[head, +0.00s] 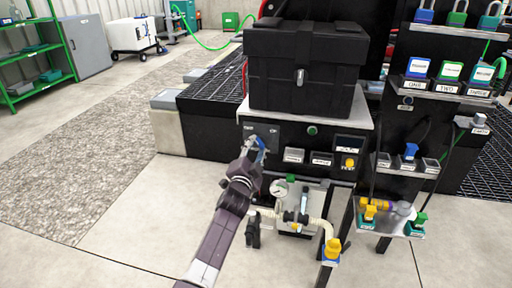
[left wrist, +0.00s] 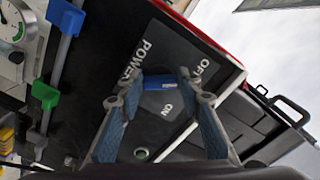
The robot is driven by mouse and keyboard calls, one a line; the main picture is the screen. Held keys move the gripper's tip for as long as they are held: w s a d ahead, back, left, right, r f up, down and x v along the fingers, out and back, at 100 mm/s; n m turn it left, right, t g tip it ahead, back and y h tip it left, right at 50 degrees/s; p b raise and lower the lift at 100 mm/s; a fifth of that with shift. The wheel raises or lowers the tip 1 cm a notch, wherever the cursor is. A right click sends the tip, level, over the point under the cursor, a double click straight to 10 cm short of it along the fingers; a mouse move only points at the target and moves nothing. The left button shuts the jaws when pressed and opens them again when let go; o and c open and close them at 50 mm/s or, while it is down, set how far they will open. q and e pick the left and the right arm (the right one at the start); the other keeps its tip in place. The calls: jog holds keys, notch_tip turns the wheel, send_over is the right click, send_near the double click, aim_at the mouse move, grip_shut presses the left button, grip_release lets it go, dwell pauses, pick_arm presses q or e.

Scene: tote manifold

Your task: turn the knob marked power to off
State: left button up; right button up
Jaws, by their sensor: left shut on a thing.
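The black panel (left wrist: 215,50) in the left wrist view bears the white words POWER, OFF and ON. The blue power knob (left wrist: 158,82) sits between these words. My left gripper (left wrist: 158,90) has its two fingers on either side of the knob and is shut on it. Which mark the knob points to I cannot tell. In the head view my left gripper (head: 256,143) reaches the panel's left part (head: 290,133), below a black case, and hides most of the knob. My right gripper is not in view.
A black case (head: 305,65) stands on the cabinet above the panel. A gauge and pipes (head: 295,205) are below. A rack with several padlocks and coloured boxes (head: 447,75) stands on the right. The floor at the left (head: 90,170) is clear.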

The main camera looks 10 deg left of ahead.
pick_arm(q)
jog(key=shift+f+n, duration=0.1)
jog(key=shift+n, duration=0.7)
jog(key=shift+d, duration=0.1)
jog(key=o, duration=1.2)
jog(key=shift+c, duration=0.2)
jog(key=shift+s, duration=0.1)
jog(key=s, duration=1.1)
jog(key=shift+s, duration=0.4)
